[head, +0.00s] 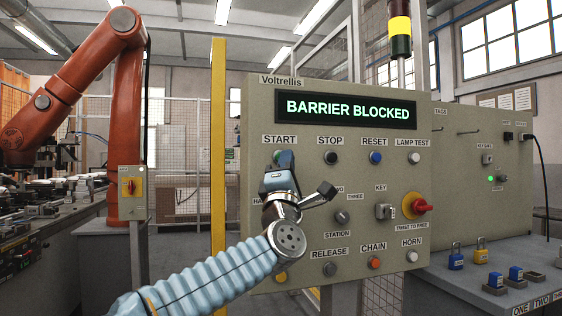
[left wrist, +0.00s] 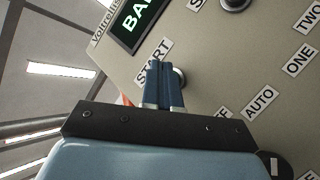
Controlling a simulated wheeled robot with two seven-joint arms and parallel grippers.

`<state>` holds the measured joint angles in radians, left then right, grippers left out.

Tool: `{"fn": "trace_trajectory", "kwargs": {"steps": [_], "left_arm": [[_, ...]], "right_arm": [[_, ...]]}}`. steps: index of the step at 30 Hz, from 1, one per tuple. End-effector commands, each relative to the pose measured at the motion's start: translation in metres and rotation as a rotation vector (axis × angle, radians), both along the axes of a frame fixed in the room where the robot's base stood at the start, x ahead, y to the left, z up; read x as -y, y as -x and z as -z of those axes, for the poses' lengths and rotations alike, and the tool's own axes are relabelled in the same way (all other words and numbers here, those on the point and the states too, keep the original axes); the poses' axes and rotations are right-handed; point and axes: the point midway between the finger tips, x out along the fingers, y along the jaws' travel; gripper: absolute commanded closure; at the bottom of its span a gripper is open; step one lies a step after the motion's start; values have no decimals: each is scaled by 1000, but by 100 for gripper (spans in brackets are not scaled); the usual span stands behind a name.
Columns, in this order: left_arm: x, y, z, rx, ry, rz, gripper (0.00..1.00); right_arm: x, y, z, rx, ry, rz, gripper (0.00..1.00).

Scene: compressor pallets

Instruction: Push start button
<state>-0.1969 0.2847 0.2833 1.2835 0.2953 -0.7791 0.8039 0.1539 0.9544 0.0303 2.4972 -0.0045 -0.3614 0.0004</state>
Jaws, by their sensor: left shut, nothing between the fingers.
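The start button (head: 281,155) sits under the START label on the beige control panel (head: 300,205). It shows green in the head view, partly covered by my left gripper (head: 284,163). My left gripper is shut and empty, with its fingertips at the button. In the left wrist view, the blue fingers (left wrist: 164,75) are together beside the START label, and the rim of the start button (left wrist: 180,77) shows just behind them. I cannot tell whether the fingertips touch the button. The display (head: 345,109) reads BARRIER BLOCKED. My right gripper is not in view.
The STOP (head: 330,157), RESET (head: 376,157) and LAMP TEST buttons sit to the right of START. A red emergency knob (head: 422,207) is at the panel's right. A yellow post (head: 218,180) stands left of the panel.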

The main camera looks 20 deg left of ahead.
Motion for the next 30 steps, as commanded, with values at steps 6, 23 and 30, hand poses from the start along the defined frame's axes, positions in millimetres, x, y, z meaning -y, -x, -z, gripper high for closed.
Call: {"fn": "trace_trajectory", "kwargs": {"steps": [6, 23, 30], "left_arm": [[1, 2, 0, 0, 1, 0, 100], [27, 41, 1, 1, 1, 2, 100], [35, 52, 0, 0, 1, 1, 100]], "right_arm": [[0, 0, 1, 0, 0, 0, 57], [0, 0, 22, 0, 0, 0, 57], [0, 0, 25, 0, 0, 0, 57]]}}
